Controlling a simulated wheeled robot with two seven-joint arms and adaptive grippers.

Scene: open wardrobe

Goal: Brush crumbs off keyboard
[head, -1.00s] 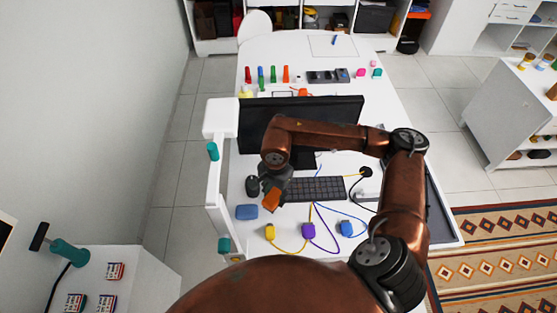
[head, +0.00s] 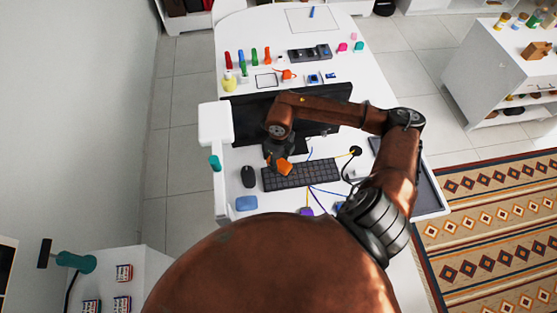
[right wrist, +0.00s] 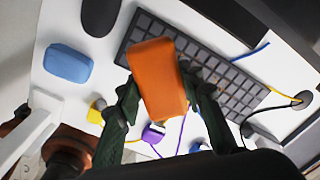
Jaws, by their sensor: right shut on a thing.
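The dark keyboard (head: 305,175) lies on the white desk in front of the black monitor (head: 340,100). My right gripper (head: 277,163) is over the keyboard's left end, shut on an orange block-like brush (head: 285,167). In the right wrist view the orange brush (right wrist: 158,78) sits between the two fingers and covers part of the keyboard (right wrist: 225,75). Its underside is hidden, and I cannot tell whether it touches the keys. My left gripper is not in view.
A black mouse (head: 248,176) and a blue sponge-like block (head: 246,203) lie left of the keyboard. Coloured cables run in front and to the right of it. A white post with a box-shaped top (head: 214,122) stands at the desk's left edge. Several coloured markers stand behind the monitor.

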